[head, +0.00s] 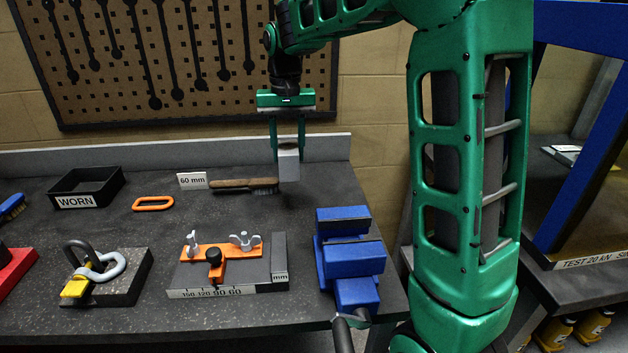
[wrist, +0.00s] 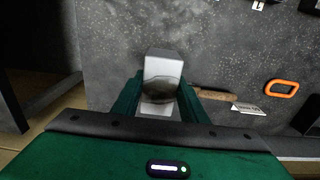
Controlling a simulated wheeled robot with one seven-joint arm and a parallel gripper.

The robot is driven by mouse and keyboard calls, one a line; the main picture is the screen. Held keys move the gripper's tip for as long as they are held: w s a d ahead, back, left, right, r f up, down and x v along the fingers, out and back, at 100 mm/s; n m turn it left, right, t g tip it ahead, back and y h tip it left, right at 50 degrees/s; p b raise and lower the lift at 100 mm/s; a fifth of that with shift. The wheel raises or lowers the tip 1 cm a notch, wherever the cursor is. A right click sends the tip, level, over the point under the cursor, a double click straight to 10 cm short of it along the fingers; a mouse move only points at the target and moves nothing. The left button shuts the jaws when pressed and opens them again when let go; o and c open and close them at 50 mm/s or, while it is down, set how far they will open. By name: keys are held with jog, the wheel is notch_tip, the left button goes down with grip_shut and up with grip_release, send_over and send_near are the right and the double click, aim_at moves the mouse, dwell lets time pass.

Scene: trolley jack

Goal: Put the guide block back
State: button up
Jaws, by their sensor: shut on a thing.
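My gripper (head: 288,146) points down over the back of the bench, shut on a pale grey block (head: 289,166), which I take to be the guide block. In the wrist view the block (wrist: 163,68) sits between the fingers of my gripper (wrist: 160,92), with a dark patch across its middle. I cannot tell if its lower end touches the bench. A fixture (head: 272,272) with an orange clamp (head: 232,251), wing nuts and a black knob stands at the front middle. Its scale reads 150, 120, 90, 60.
A brush (head: 245,185) lies just left of the block, by a "60 mm" card (head: 192,181). A blue vise (head: 349,260) stands right of the fixture. A "WORN" tray (head: 86,187), orange link (head: 153,203) and grey shackle (head: 98,268) are on the left.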

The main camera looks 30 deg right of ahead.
jog(key=shift+w+d+f, duration=0.2)
jog(key=shift+d+f, duration=1.4)
jog(key=shift+f, duration=0.05)
jog(key=shift+w+d+f, duration=0.2)
jog(key=shift+d+f, duration=1.45)
jog(key=shift+w+d+f, duration=0.2)
jog(key=shift+d+f, duration=1.4)
jog(key=shift+f, duration=0.05)
jog(key=o, duration=1.4)
jog(key=shift+f, duration=0.15)
notch_tip(320, 180, up, 12)
jog(key=shift+s, duration=0.1)
